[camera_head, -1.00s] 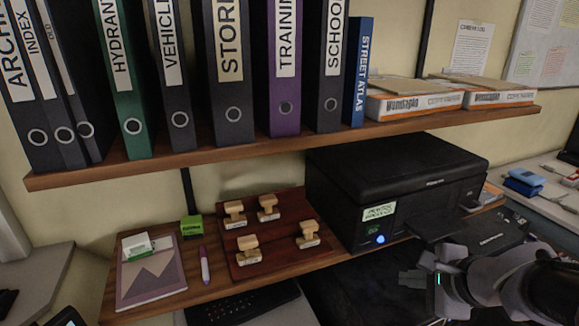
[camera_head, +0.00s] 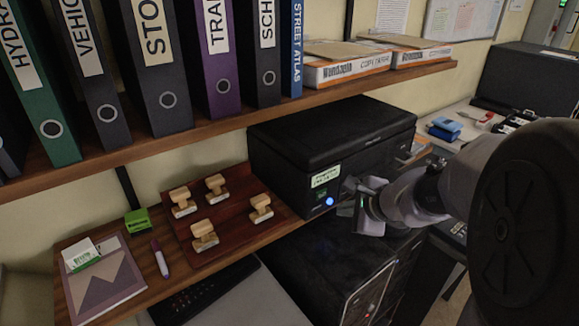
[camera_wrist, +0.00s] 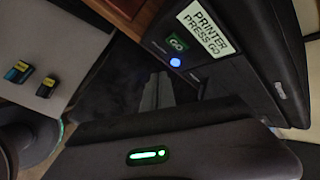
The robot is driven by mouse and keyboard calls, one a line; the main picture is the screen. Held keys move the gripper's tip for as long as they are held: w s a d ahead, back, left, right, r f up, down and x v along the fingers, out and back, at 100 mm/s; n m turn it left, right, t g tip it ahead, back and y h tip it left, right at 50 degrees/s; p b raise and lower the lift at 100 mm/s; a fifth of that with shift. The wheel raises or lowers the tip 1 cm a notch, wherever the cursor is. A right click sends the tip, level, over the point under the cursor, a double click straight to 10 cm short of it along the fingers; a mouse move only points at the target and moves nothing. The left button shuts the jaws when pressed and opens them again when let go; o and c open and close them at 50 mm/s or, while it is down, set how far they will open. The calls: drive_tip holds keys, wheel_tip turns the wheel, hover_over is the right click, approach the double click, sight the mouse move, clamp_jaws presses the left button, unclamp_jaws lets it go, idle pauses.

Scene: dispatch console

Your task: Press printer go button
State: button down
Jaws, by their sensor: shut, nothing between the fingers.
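The black printer (camera_head: 300,140) stands on the lower wooden shelf. Its front carries a pale label, which reads "PRINTER PRESS GO" in the wrist view (camera_wrist: 207,28). A green GO marking (camera_wrist: 177,42) sits beside a small round blue-lit button (camera_wrist: 175,62); the button also shows in the head view (camera_head: 329,201). My gripper (camera_head: 350,187) is shut and empty, just right of the button and close to the printer's front. In the wrist view my gripper (camera_wrist: 157,88) points toward the printer face just below the button. Whether its tips touch the printer cannot be told.
Wooden stamps on a red-brown board (camera_head: 230,245) lie left of the printer. A shelf (camera_head: 200,135) with binders and paper boxes (camera_head: 350,65) hangs above. A dark cabinet (camera_head: 335,265) stands below. A blue hole punch (camera_head: 445,127) lies on the right desk.

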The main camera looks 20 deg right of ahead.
sight(321, 194)
drive_tip(key=shift+w+a, duration=0.25)
drive_tip(key=shift+w, duration=0.35)
drive_tip(key=shift+w+a, duration=0.2)
drive_tip(key=shift+w, duration=0.45)
drive_tip(key=shift+w+a, duration=0.25)
drive_tip(key=shift+w, duration=0.35)
idle(0.6)
drive_tip(key=shift+w+a, duration=0.15)
drive_tip(key=shift+w, duration=0.2)
